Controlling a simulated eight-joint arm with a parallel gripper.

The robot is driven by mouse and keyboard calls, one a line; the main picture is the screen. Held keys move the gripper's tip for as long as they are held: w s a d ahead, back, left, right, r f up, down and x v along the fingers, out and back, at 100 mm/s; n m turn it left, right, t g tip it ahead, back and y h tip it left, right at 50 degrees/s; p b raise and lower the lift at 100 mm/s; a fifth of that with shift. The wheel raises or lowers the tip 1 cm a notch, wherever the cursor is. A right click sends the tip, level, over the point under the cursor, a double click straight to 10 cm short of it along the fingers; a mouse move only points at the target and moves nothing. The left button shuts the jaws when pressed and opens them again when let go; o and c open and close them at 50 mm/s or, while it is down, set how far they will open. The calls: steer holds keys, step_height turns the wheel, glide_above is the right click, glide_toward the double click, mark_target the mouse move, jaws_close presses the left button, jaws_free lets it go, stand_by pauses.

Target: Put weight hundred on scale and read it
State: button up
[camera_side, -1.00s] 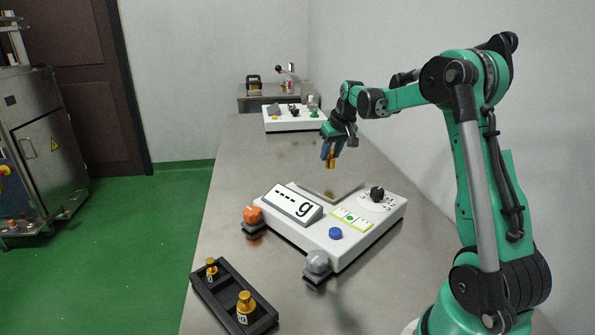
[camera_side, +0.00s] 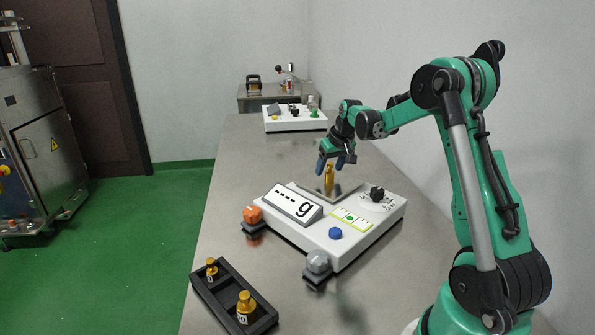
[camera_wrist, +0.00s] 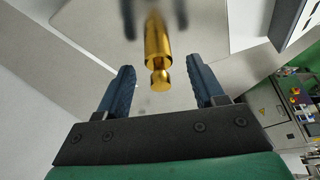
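A gold weight (camera_side: 329,178) stands upright on the metal pan of the white scale (camera_side: 372,240). It also shows in the wrist view (camera_wrist: 158,55), in front of the fingers, with a knob at its near end. My gripper (camera_side: 337,166) is just above and beside the weight. In the wrist view its two blue fingers (camera_wrist: 160,92) are spread wide with clear gaps on both sides of the weight. The scale's display (camera_side: 293,203) shows dashes and a "g", no number. The weight's label is not readable.
A black holder (camera_side: 232,300) at the front left carries two gold weights, a small one (camera_side: 211,268) and a larger one (camera_side: 245,307). The scale has an orange knob (camera_side: 252,214), a grey knob (camera_side: 318,262), a blue button (camera_side: 335,233) and a black dial (camera_side: 377,194). Another white device (camera_side: 295,122) stands farther back.

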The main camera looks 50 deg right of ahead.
steer(key=shift+r, duration=0.1)
steer(key=v, duration=1.2)
steer(key=s+a+f+n+t, duration=0.1)
steer(key=s+a+f+n, duration=0.1)
steer(key=a, duration=0.7)
steer(key=s+a+f+n+t+y, duration=0.1)
steer(key=a+f, duration=0.1)
steer(key=a, duration=0.6)
steer(key=s+a+f+n+t+y, duration=0.1)
steer(key=s+a+f+n, duration=0.1)
steer(key=a, duration=0.7)
steer(key=shift+s+a+n, duration=0.3)
steer(key=shift+s+a, duration=0.05)
steer(key=shift+a, duration=0.05)
